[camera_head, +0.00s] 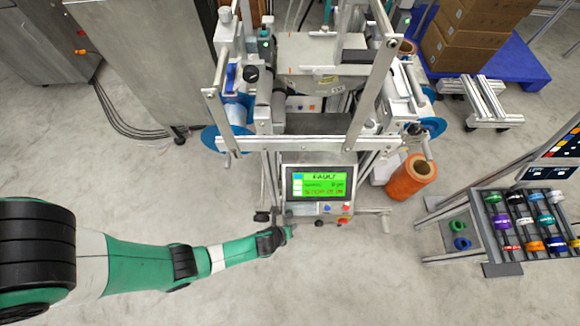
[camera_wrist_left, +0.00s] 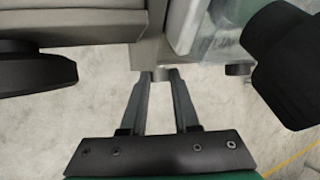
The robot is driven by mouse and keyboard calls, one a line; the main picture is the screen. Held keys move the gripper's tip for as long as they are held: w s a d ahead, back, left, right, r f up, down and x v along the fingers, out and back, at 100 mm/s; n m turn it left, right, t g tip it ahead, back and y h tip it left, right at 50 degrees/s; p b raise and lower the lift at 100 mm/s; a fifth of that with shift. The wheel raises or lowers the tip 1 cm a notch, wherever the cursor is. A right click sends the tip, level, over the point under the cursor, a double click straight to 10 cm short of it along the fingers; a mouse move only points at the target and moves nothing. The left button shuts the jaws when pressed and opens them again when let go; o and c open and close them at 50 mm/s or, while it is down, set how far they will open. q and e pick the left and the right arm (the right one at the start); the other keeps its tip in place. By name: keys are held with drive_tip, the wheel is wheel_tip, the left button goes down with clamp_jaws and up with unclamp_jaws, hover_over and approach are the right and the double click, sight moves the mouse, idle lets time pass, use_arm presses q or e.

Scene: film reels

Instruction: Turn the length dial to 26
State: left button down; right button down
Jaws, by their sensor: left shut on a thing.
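My left gripper (camera_head: 284,233) reaches in from the left, just below the front panel of the machine. In the left wrist view its two fingers (camera_wrist_left: 161,76) are close together, with a small grey piece (camera_wrist_left: 161,74) between their tips. This piece seems to be the length dial; its scale and number cannot be read. In the head view the dial is hidden or too small to make out at the gripper. The machine's display (camera_head: 320,186) is green, shows FAULT at the top and has a red line of text. My right gripper is not in view.
Buttons, one red (camera_head: 345,208), sit under the display. In the left wrist view a large black part (camera_wrist_left: 284,62) stands close on the right. An orange spool (camera_head: 411,180) and a rack of coloured reels (camera_head: 487,268) stand to the right. The floor below the machine is clear.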

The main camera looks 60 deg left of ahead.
use_arm(q)
drive_tip(key=shift+s+a+f+n+t+h+b, duration=0.15)
drive_tip(key=shift+f+n+t+h+b, duration=0.4)
drive_tip(key=shift+t+b, duration=1.1)
drive_tip(key=shift+s+a+f+n+t+h+b, duration=0.15)
drive_tip(key=shift+s+n+t+h+b, duration=0.2)
drive_tip(key=shift+t+h+b, duration=0.95)
drive_tip(key=shift+s+a+f+n+t+h+b, duration=0.15)
drive_tip(key=shift+f+n+t+h+b, duration=0.25)
drive_tip(key=shift+t+b, duration=1.65)
drive_tip(key=shift+d+r+y, duration=0.1)
drive_tip(key=shift+y, duration=0.15)
drive_tip(key=c, duration=0.7)
unclamp_jaws()
drive_tip(key=shift+r, duration=0.1)
drive_tip(key=shift+o, duration=0.2)
